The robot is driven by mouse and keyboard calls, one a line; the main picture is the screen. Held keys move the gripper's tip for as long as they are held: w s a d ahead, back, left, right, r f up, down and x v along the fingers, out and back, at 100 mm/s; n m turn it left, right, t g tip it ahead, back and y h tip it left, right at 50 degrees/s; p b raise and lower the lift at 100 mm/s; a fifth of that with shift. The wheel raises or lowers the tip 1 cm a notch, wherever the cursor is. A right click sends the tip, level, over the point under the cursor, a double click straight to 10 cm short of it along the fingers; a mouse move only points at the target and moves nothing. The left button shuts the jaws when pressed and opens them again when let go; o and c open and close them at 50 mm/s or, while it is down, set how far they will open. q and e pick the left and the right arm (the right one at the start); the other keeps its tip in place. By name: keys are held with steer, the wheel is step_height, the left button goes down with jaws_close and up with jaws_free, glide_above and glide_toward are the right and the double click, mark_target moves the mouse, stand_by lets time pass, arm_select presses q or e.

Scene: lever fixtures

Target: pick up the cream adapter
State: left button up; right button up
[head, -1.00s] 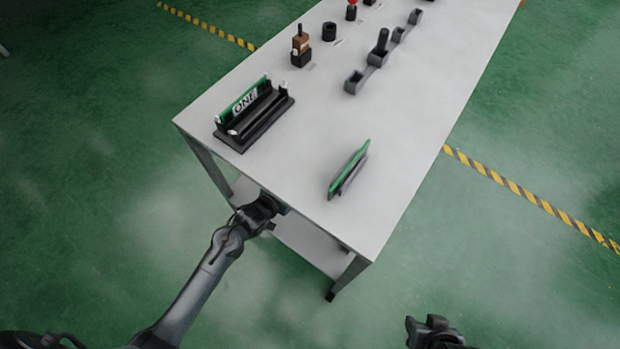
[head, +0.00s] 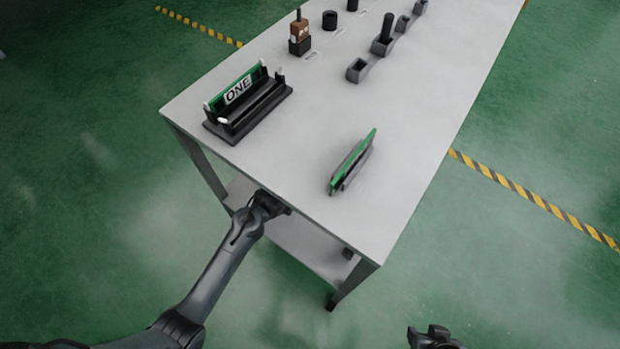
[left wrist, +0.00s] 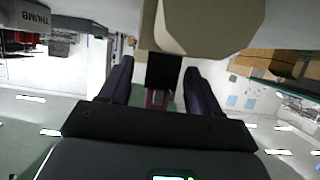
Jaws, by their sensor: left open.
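A cream, faceted block (left wrist: 208,25), which looks like the cream adapter, fills the top middle of the left wrist view. I cannot make it out in the head view. My left gripper (left wrist: 160,88) is open, its two dark fingers spread just below the block in that view. A black square piece shows between the fingers; I cannot tell whether it belongs to the block. In the head view my left gripper (head: 278,208) is at the table's near edge, partly hidden under the top. My right gripper (head: 432,335) is at the bottom edge, away from the table.
The white table (head: 290,160) bears a black rack (head: 250,110) with a green "ONE" board, a tilted green board (head: 352,162), a brown block in a black socket (head: 299,38) and grey lever fixtures (head: 380,48). A lower shelf (head: 300,250) lies beneath. The near tabletop is largely clear.

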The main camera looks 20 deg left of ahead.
arm_select(q)
steer(key=shift+s, duration=0.1)
steer(key=shift+c, duration=0.7)
steer(key=c, duration=0.9)
steer(key=shift+c, duration=0.3)
steer(key=shift+r, duration=0.1)
